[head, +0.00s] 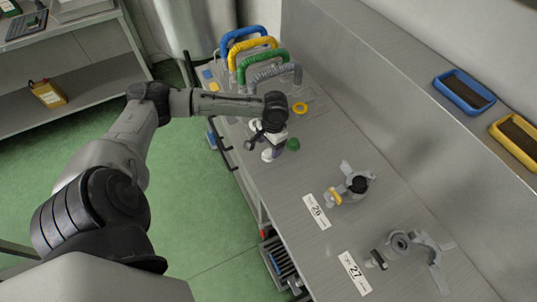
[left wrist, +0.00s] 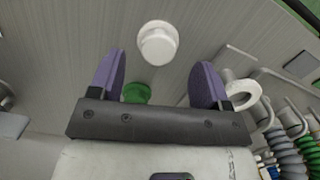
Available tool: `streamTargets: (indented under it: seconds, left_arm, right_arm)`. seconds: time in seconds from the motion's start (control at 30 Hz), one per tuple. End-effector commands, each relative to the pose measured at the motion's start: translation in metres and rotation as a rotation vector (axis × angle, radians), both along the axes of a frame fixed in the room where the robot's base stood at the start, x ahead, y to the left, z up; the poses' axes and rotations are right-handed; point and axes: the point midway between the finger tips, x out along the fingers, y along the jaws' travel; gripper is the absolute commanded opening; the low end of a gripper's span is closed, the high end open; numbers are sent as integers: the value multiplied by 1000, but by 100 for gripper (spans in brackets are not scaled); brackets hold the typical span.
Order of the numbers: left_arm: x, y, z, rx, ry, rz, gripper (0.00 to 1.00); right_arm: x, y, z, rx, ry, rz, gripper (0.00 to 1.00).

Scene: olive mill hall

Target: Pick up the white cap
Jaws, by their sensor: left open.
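The white cap (left wrist: 158,42) is a round, stepped piece on the grey bench top. In the left wrist view it shows just beyond my open left gripper (left wrist: 160,62), between the lines of its two purple fingers and apart from them. In the head view my left gripper (head: 271,148) points down over the bench, and the white cap (head: 267,156) shows beside its fingertips, partly hidden. A green cap (head: 293,144) lies close to the right of the gripper; in the left wrist view the palm partly covers it (left wrist: 136,93). My right gripper is in neither view.
A white ring (left wrist: 240,93) lies near the gripper, and a yellow ring (head: 300,108) lies farther back. Coloured hoses (head: 255,50) arch at the bench's far end. Fittings (head: 355,185) stand by labels 26 and 27. Blue and yellow trays (head: 464,92) sit on the right ledge.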

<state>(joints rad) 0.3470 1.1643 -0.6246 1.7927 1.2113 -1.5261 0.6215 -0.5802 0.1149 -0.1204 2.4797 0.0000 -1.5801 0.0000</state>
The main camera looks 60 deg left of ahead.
Motion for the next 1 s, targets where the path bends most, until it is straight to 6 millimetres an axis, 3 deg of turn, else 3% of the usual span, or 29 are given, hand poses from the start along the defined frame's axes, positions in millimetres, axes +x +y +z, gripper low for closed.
streamTargets:
  seconds: [0.2, 0.5, 1.0]
  left_arm:
    - [-4, -3, -31, 0, 2, 0, 71]
    - [-4, -2, -36, 2, 0, -1, 71]
    - [-5, -3, -37, 1, 2, -1, 23]
  right_arm:
    - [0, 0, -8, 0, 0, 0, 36]
    - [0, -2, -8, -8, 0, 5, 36]
    - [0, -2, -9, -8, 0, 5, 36]
